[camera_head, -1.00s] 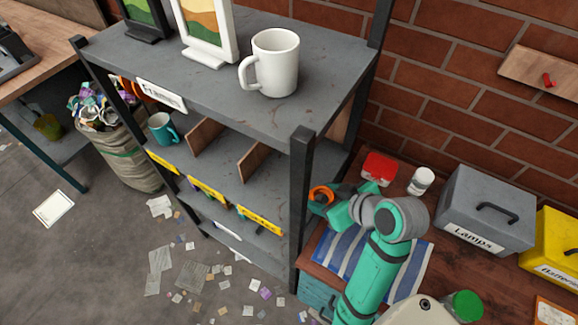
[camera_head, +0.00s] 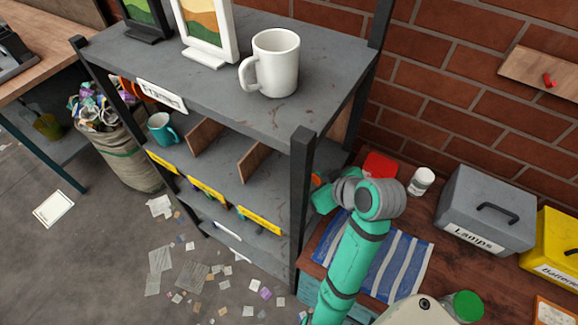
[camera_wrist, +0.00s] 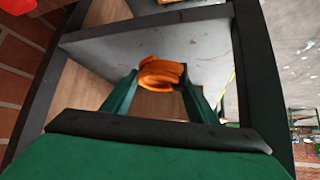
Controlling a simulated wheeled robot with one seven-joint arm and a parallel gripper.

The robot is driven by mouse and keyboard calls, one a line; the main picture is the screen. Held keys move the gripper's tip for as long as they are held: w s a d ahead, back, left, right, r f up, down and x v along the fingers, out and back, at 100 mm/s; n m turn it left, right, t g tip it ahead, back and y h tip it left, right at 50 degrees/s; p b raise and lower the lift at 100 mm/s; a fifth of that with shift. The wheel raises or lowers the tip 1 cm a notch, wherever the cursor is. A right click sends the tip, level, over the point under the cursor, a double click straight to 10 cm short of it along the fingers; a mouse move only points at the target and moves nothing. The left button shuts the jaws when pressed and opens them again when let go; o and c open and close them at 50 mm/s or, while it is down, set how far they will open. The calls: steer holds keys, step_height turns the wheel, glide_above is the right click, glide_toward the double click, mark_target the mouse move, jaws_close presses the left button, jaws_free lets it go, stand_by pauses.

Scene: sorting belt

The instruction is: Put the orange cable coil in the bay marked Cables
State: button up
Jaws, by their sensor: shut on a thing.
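The orange cable coil (camera_wrist: 161,74) is between the two green fingers of my gripper (camera_wrist: 160,84) in the wrist view, with a grey shelf board behind it. A small orange part of the coil (camera_head: 316,180) shows in the head view, beside the shelf's near right post. My arm hides most of the gripper there. The grey shelf unit (camera_head: 215,75) has a middle level split by wooden dividers, with yellow labels (camera_head: 207,190) along its front. The label words are too small to read, so I cannot tell which bay is marked Cables.
The black post (camera_head: 300,205) stands close to my gripper. A white mug (camera_head: 275,62) stands on the top shelf and a teal mug (camera_head: 160,127) in the left bay. A red box (camera_head: 380,165), white jar (camera_head: 421,181) and grey Lamps box (camera_head: 487,208) stand on the bench.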

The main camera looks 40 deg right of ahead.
steer(key=w, duration=0.9)
steer(key=shift+w, duration=0.2)
steer(key=shift+f, duration=1.75)
steer(key=o, duration=1.1)
steer(key=shift+f, duration=0.15)
steer(key=shift+a, duration=0.1)
